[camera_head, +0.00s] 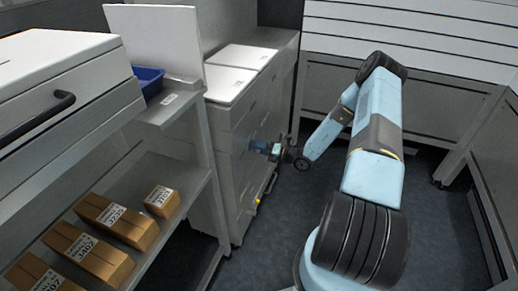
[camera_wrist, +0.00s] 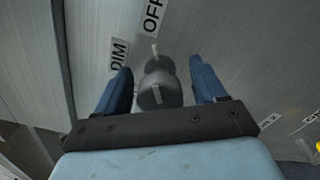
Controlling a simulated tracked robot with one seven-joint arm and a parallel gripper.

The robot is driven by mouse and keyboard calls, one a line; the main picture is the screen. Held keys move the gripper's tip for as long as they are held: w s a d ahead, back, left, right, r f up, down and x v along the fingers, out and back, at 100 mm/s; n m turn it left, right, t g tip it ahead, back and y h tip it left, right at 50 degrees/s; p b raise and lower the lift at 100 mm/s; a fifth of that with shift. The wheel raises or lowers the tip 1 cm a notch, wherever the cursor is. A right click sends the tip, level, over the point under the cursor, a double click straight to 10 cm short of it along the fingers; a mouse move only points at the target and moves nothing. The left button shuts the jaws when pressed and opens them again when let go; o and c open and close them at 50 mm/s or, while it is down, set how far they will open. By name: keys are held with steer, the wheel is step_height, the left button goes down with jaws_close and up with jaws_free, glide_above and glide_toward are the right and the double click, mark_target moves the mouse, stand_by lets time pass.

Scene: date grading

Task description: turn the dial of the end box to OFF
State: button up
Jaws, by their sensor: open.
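The grey dial (camera_wrist: 160,88) stands out from a grey box front (camera_wrist: 225,40) in the wrist view and carries a pale mark on its near end. An OFF label (camera_wrist: 152,14) is above it and a DIM label (camera_wrist: 118,54) to its upper left. My gripper (camera_wrist: 163,85) is open, with one blue finger on each side of the dial and a visible gap on both sides. In the head view my gripper (camera_head: 262,147) is at the front of the grey end box (camera_head: 233,150), and the dial is hidden there. I cannot tell the dial's exact setting.
A shelf (camera_head: 160,190) with several cardboard boxes (camera_head: 118,222) stands left of the end box. A blue bin (camera_head: 149,82) is above it. A yellow spot (camera_head: 257,201) shows low on the box front. Dark floor (camera_head: 265,245) is open to the right.

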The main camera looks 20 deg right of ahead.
steer(key=v, duration=1.3)
steer(key=shift+s+d, duration=0.25)
steer(key=shift+d, duration=0.1)
steer(key=s+a+r+n+g+h, duration=0.2)
steer(key=s+a+r+n+g, duration=0.15)
steer(key=r+n, duration=0.45)
steer(key=s+a+r+n+g+h, duration=0.1)
steer(key=s+a+r+n+g, duration=0.2)
steer(key=r+n, duration=0.5)
steer(key=s+a+r+n+g+h, duration=0.1)
steer(key=a+r+n+g+h, duration=0.3)
steer(key=r, duration=0.8)
steer(key=s+r+n+t+h, duration=0.5)
steer(key=s+r+n+h, duration=0.2)
steer(key=s+r+n, duration=1)
steer(key=s+r, duration=0.4)
steer(key=s, duration=0.1)
steer(key=shift+s+d+r+h, duration=0.15)
steer(key=shift+s+d+h, duration=0.1)
steer(key=shift+s+h, duration=0.05)
